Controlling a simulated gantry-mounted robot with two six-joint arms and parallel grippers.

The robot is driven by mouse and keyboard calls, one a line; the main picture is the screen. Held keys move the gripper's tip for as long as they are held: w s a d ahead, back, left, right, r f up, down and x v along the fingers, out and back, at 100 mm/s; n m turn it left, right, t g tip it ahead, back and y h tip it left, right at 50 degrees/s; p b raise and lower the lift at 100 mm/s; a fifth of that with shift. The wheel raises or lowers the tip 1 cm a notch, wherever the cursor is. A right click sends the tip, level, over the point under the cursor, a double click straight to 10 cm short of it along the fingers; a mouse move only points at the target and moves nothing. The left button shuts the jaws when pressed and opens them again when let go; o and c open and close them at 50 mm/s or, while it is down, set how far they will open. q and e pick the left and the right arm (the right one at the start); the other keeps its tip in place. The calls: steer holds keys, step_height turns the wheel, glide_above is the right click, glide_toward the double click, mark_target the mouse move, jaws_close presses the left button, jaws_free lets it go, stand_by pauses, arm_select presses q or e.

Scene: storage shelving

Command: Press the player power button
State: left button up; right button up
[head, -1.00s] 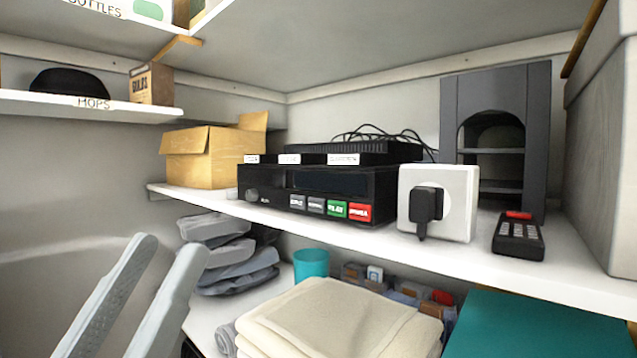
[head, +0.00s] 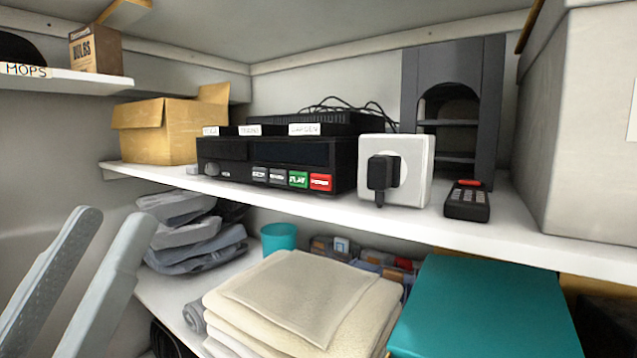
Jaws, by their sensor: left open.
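The black player (head: 225,167) sits on the white middle shelf. Its front has a row of buttons: two grey ones, a green one marked PLAY (head: 298,179) and a red one (head: 320,182) at the right end. The red label's small text looks like POWER. My left gripper (head: 100,228) is at the lower left, open and empty, its two pale grey fingers pointing up. It is well apart from the player, to its left and lower in the picture. My right gripper is not in view.
A white socket block with a black plug (head: 412,170) stands just right of the player. A black remote (head: 467,200) lies farther right. A cardboard box (head: 165,140) is on the left. Folded towels (head: 300,295) and a teal box (head: 485,305) are below the shelf.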

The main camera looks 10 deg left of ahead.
arm_select(q)
jaws_close()
stand_by(1.8)
